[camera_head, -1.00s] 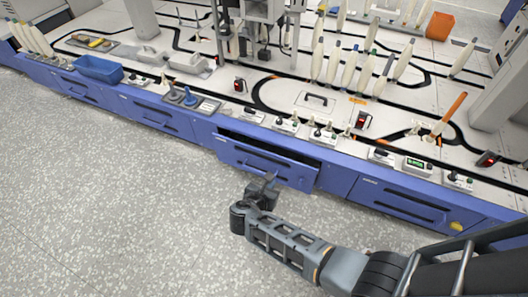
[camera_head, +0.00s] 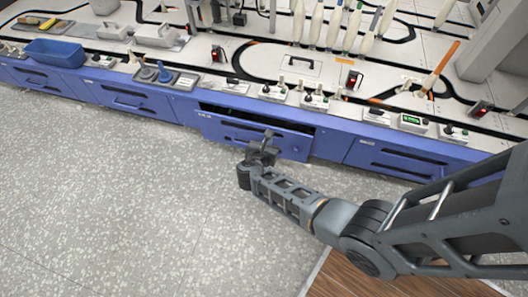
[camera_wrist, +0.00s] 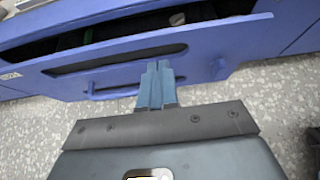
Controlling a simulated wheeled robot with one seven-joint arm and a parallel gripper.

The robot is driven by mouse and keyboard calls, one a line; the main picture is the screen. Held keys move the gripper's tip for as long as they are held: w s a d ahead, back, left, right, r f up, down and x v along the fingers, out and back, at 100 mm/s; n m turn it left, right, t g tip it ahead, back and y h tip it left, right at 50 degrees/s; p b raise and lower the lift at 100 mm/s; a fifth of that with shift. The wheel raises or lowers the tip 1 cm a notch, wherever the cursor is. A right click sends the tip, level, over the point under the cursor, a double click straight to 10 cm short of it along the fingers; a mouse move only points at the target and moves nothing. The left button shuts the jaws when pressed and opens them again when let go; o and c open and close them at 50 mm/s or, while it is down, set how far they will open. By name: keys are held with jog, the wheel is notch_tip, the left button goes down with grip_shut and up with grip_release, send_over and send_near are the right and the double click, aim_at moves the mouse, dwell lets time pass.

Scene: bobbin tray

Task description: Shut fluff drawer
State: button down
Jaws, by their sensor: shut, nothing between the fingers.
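The blue fluff drawer (camera_head: 230,129) stands partly open in the blue bench front, with a dark gap showing above its front panel. In the wrist view its front panel (camera_wrist: 215,42) spans the picture, with a blue bar handle (camera_wrist: 105,85) and a dark slot on it. My gripper (camera_head: 268,138) is in front of the drawer's face. In the wrist view my gripper (camera_wrist: 157,70) has its fingers together and empty, pointing at the panel near the handle. I cannot tell whether the fingertips touch the panel.
Other blue drawers, such as the right one (camera_head: 405,160), sit flush in the bench. The bench top carries switch boxes, a blue bin (camera_head: 55,52) and several white bobbins. The speckled floor (camera_head: 120,200) is clear. A brown wooden floor patch (camera_head: 350,283) shows at the bottom.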

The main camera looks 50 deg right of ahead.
aim_at(272, 129)
jog(key=shift+w+d+r+b, duration=0.1)
jog(key=shift+w+d+b, duration=0.15)
jog(key=shift+d, duration=0.6)
jog(key=shift+w+d+b, duration=0.1)
jog(key=shift+w+d, duration=0.2)
jog(key=shift+d, duration=0.5)
jog(key=shift+w+d, duration=0.25)
jog(key=shift+d, duration=0.4)
jog(key=shift+w+d, duration=0.25)
jog(key=shift+d, duration=0.4)
jog(key=shift+a, duration=0.15)
